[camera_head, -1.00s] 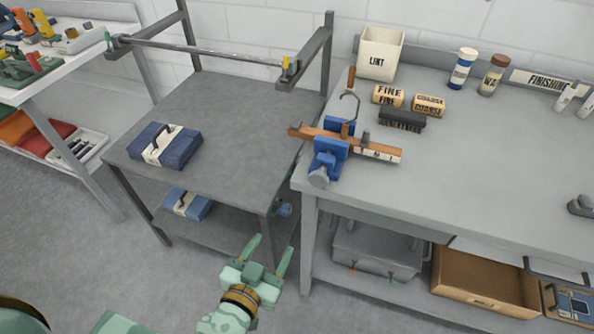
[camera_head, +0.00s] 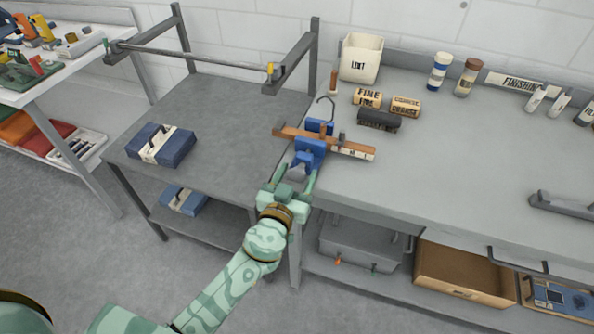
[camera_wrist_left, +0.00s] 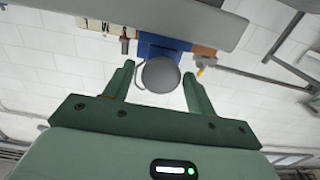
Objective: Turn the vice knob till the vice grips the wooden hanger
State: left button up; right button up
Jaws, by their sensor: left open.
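The blue vice (camera_head: 310,150) sits at the left front corner of the right bench. The wooden hanger (camera_head: 350,147) lies across it between the blue jaws, its metal hook (camera_head: 325,104) pointing to the back. Whether the jaws touch the wood I cannot tell. The grey vice knob (camera_head: 297,172) faces the front and shows as a round disc in the left wrist view (camera_wrist_left: 160,75). My left gripper (camera_head: 292,181) is open, its two fingers on either side of the knob; in the wrist view gaps show between fingers and knob. My right gripper is not in view.
Wooden rolls (camera_head: 367,98), a dark brush (camera_head: 379,119) and a white lint bin (camera_head: 360,58) stand behind the vice. A grey table (camera_head: 230,130) with a folded blue stack (camera_head: 160,146) and an overhead bar (camera_head: 195,55) is at the left. The bench's middle is clear.

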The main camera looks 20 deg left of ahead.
pick_arm(q)
jog(key=shift+w, duration=0.4)
jog(key=c, duration=0.9)
jog(key=shift+o, duration=0.2)
jog(key=shift+m, duration=0.3)
